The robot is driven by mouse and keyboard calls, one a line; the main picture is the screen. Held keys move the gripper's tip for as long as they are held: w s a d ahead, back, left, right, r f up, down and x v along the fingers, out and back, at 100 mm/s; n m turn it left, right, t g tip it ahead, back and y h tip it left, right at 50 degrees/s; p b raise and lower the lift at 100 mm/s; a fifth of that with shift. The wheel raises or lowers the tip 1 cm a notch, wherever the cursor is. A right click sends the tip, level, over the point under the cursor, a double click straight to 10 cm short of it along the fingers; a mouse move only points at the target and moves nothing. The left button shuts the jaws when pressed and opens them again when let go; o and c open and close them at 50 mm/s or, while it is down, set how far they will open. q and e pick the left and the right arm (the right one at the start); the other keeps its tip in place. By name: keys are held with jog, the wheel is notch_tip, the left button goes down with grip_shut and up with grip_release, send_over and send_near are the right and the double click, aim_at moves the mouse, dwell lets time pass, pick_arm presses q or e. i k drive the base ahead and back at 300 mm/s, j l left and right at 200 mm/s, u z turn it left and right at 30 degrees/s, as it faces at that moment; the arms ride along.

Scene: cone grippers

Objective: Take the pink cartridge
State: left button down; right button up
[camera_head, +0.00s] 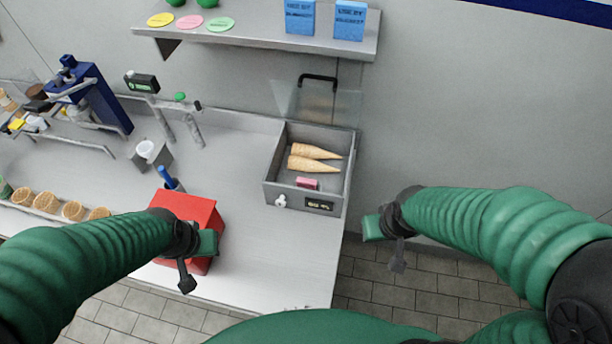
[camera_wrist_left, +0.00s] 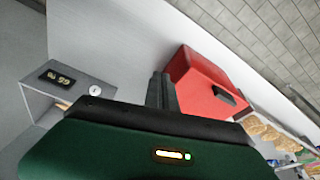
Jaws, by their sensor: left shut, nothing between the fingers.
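The pink cartridge (camera_head: 307,183) is a small block lying in the open grey box (camera_head: 272,196) on the counter, in front of two cones (camera_head: 314,163). I cannot see the cartridge in the left wrist view. My left gripper (camera_head: 187,284) is left of the grey box, over the front of the red box (camera_head: 185,206), and is shut and empty. Its closed fingers (camera_wrist_left: 162,91) show in the left wrist view against the counter and red box. My right gripper (camera_head: 397,263) hangs right of the grey box, off the counter; its finger opening is unclear.
The grey box has a display (camera_head: 319,205) on its front and a raised clear lid (camera_head: 318,104) behind. A shelf (camera_head: 260,40) with blue boxes hangs above. Waffle cups (camera_head: 45,202) and a blue machine (camera_head: 92,98) stand at left. Counter (camera_head: 255,238) between the boxes is clear.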

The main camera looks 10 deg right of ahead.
aim_at(301, 182)
jog(key=l+u, duration=0.25)
jog(key=u, duration=0.2)
jog(key=l+u, duration=0.3)
jog(key=u, duration=0.2)
jog(key=l+u, duration=0.25)
jog(key=u, duration=0.2)
jog(key=k+l+u, duration=0.15)
jog(key=u, duration=0.3)
